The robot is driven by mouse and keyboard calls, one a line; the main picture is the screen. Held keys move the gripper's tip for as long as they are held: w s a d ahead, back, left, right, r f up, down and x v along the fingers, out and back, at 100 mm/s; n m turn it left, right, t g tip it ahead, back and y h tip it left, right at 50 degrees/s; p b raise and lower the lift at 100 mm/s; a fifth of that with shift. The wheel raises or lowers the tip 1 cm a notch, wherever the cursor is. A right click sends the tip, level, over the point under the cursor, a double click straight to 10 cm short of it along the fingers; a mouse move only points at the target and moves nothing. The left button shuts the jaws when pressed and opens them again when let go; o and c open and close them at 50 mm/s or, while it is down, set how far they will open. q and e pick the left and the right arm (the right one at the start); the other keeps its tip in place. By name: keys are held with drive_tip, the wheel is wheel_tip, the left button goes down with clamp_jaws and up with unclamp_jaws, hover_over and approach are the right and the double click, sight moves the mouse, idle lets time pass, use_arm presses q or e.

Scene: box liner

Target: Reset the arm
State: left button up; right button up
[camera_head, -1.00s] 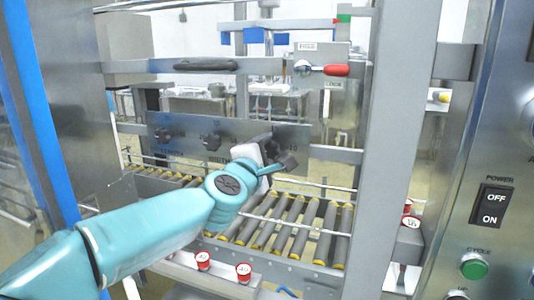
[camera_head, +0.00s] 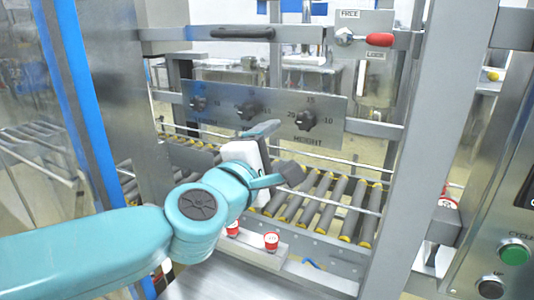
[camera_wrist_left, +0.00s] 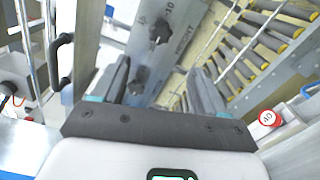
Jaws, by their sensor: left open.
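My left arm comes in from the left in the head view. Its left gripper (camera_head: 278,154) is open and empty, with its two dark fingers apart. It hangs in front of and below the steel panel (camera_head: 325,103) with black knobs, apart from the height knob (camera_head: 306,120) at the panel's right end. In the left wrist view the open gripper (camera_wrist_left: 160,75) has nothing between its fingers, and a black knob (camera_wrist_left: 160,32) shows beyond them. My right gripper is not in either view.
A roller conveyor (camera_head: 322,205) runs behind the arm. A red-tipped lever (camera_head: 379,40) is above right. A steel post (camera_head: 432,120) and a control box with a green button (camera_head: 514,251) stand at right.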

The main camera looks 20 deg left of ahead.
use_arm(q)
drive_tip(key=shift+s, duration=1.25)
